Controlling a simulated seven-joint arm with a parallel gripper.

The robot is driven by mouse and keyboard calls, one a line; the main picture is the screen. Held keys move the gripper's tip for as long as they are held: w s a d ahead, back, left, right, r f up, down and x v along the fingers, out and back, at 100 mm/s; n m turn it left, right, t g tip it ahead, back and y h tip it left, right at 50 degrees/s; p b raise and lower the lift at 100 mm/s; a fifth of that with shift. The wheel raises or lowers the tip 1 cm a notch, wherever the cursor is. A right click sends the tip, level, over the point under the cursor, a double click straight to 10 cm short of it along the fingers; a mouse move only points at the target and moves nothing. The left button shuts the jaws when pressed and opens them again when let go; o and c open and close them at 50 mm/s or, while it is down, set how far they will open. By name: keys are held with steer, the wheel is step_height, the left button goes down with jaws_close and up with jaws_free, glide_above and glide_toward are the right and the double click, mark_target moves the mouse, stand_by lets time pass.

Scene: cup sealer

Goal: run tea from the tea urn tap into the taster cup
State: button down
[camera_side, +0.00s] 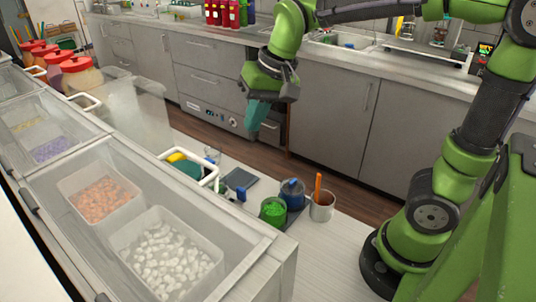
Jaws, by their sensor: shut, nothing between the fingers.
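My gripper (253,122) is shut and empty, with its teal fingers pointing down. It hangs in the air in front of the back cabinets, in the upper middle of the picture. I cannot make out a tea urn or its tap in this view. A small clear cup (212,155) stands on the worktop behind the white handle, below and left of my gripper; I cannot tell if it is the taster cup. My gripper is apart from it and touches nothing.
A green cup (273,211), a blue jar (292,192) and a metal cup (322,207) with an orange stick stand on the white worktop (318,262). A dark flat pad (240,179) lies nearby. Topping bins (172,254) fill the left. The worktop's front right is clear.

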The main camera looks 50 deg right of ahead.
steer(key=w+a+r+m+g+h, duration=0.1)
steer(key=w+m, duration=0.5)
steer(key=w+a+r+m+g, duration=0.1)
steer(key=w+a+m+g, duration=0.1)
steer(key=w+m, duration=0.4)
steer(key=shift+a+r+g+h, duration=0.3)
steer(key=shift+h, duration=0.1)
step_height(320, 180, down, 14)
steer(key=shift+f, duration=0.1)
